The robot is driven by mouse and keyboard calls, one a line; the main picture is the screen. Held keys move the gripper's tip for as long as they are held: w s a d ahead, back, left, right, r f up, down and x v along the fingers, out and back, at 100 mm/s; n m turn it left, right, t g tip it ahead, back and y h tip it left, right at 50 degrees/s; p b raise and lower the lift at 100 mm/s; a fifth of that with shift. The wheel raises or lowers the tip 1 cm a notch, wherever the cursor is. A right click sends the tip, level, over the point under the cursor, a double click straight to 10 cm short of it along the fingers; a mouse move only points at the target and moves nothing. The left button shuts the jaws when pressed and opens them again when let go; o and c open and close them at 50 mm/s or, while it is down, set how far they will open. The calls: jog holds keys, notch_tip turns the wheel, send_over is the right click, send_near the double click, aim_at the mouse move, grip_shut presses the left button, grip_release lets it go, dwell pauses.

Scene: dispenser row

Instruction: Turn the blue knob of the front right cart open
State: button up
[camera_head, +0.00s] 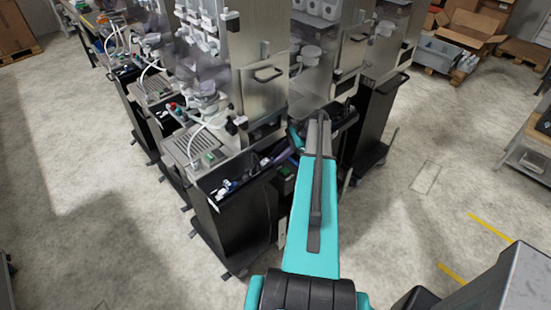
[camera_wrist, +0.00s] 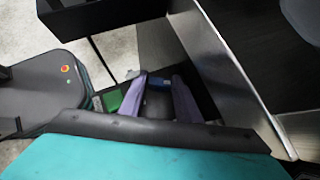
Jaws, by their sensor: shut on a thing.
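In the head view the nearest cart (camera_head: 236,222) has a black body and a metal dispenser on top. A purple part of my gripper (camera_head: 281,157) shows at that cart's right side. My turquoise arm covers part of this area, and the knob is not visible there.
A green part (camera_wrist: 113,101) lies just left of the fingers in the wrist view. A metal panel (camera_wrist: 215,60) stands close on the right. More carts stand behind in a row. The floor (camera_head: 425,230) right of my arm is open. Cardboard boxes (camera_head: 466,32) stand at the back right.

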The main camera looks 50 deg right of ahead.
jog(key=o, duration=1)
jog(key=shift+o, duration=0.2)
jog(key=shift+d+r, duration=0.1)
jog(key=b+v, duration=0.4)
jog(key=v, duration=0.9)
jog(key=shift+s+d+r+b, duration=0.2)
jog(key=shift+r+b, duration=0.05)
jog(key=shift+b, duration=0.15)
